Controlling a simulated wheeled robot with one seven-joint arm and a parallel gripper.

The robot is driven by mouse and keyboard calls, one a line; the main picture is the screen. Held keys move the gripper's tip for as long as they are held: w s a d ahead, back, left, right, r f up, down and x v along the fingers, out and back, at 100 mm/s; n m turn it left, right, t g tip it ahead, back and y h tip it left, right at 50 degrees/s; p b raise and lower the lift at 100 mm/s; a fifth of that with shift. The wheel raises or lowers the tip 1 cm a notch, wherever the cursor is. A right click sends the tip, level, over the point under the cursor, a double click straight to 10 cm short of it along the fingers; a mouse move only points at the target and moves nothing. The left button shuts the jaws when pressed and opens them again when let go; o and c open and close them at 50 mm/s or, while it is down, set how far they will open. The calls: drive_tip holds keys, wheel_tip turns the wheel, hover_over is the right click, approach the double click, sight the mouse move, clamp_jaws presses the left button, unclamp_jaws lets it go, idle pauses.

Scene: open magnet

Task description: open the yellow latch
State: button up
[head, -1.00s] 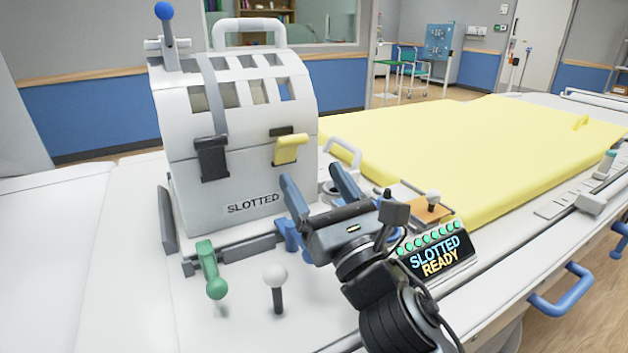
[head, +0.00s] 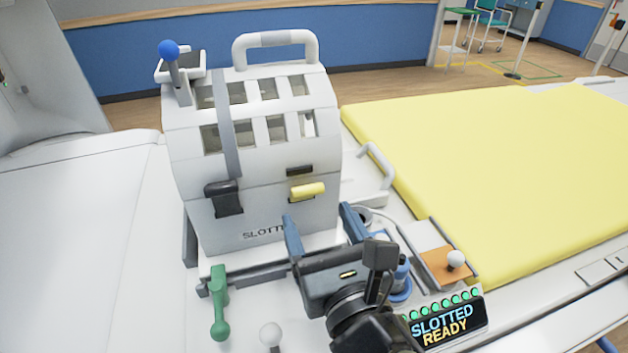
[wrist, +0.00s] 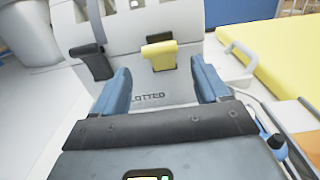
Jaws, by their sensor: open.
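The yellow latch (head: 308,191) is on the front of the white slotted box (head: 265,225), right of the black latch (head: 224,198). A dark slot shows just above it. The yellow latch also shows in the wrist view (wrist: 159,56), centred between the fingers and beyond their tips. My gripper (head: 318,216) is open and empty, with its two blue fingers pointing at the box front just below and in front of the latch. In the wrist view my gripper (wrist: 160,82) has clear space between its fingers. I see no contact with the latch.
A green handle (head: 219,305) and a white knob (head: 271,334) stand in front of the box. A blue-knobbed lever (head: 169,50) is at its top left. A display reading SLOTTED READY (head: 443,325), an orange block (head: 446,266) and a yellow pad (head: 500,180) lie to the right.

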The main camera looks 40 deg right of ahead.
sight(309, 199)
drive_tip(key=p+x, duration=0.1)
drive_tip(key=x, duration=0.5)
drive_tip(key=c, duration=1.4)
drive_tip(key=shift+f, duration=0.1)
